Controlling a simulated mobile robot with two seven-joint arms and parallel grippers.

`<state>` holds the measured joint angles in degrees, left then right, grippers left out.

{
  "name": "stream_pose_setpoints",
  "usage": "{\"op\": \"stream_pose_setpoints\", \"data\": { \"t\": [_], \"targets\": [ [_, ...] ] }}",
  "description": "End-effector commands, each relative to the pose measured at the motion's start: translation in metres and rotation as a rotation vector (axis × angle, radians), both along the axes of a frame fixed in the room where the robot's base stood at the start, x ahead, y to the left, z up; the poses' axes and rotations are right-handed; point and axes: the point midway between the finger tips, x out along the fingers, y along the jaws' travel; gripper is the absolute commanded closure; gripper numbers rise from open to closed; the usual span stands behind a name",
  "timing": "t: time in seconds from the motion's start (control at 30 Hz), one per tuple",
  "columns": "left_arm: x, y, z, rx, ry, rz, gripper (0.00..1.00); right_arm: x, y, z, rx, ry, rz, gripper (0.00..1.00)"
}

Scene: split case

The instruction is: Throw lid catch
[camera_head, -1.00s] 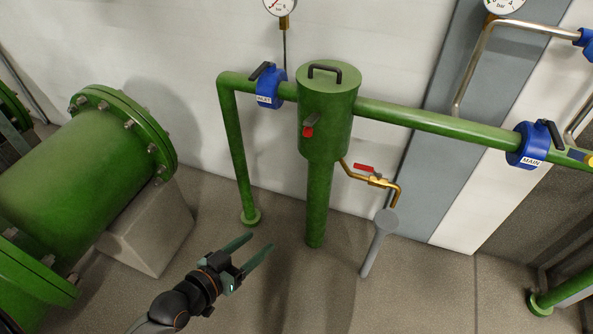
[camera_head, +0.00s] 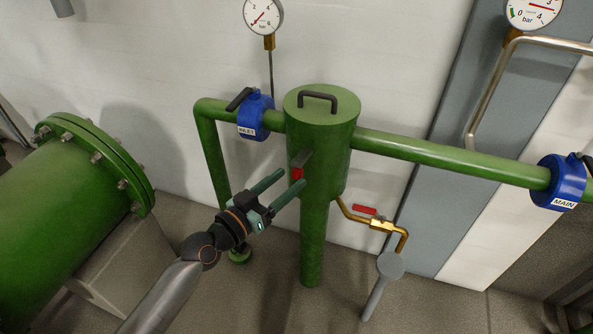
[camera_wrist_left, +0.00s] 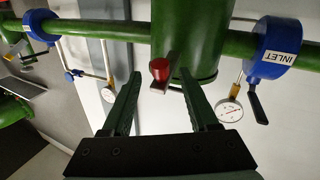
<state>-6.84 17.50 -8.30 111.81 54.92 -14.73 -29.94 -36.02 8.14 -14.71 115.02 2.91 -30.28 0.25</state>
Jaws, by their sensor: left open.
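The lid catch (camera_head: 303,160) is a short dark lever with a red end on the front of the green upright vessel (camera_head: 323,130). The vessel's round lid (camera_head: 321,101) is down on top and carries a dark handle. My left gripper (camera_head: 291,179) is open and empty, its fingertips close to the catch's red end. In the left wrist view, the catch's red end (camera_wrist_left: 160,70) lies between the two fingers (camera_wrist_left: 160,82), near their tips. Whether a finger touches it I cannot tell. My right gripper is not in view.
Blue INLET valve (camera_head: 255,116) and MAIN valve (camera_head: 561,182) sit on the green pipe. A brass drain valve with a red handle (camera_head: 364,210) is lower right, above a grey funnel (camera_head: 390,265). A large green flanged tank (camera_head: 60,220) stands left.

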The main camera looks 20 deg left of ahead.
Motion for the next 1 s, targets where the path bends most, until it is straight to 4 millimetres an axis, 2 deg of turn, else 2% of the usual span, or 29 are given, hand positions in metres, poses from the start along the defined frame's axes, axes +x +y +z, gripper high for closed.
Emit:
{"op": "stream_pose_setpoints", "data": {
  "t": [0.1,0.3,0.67,1.0],
  "targets": [
    [0.017,-0.008,0.001,-0.003,-0.002,0.000,0.40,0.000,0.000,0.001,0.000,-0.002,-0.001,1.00],
    [0.033,-0.014,0.000,0.000,0.000,0.000,0.40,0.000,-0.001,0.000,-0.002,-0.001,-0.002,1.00],
    [0.036,-0.015,0.000,0.001,0.001,0.000,0.41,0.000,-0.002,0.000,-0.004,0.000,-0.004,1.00],
    [0.036,-0.015,0.000,0.001,0.001,0.000,0.79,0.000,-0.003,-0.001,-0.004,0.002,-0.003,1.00]
  ]
}}
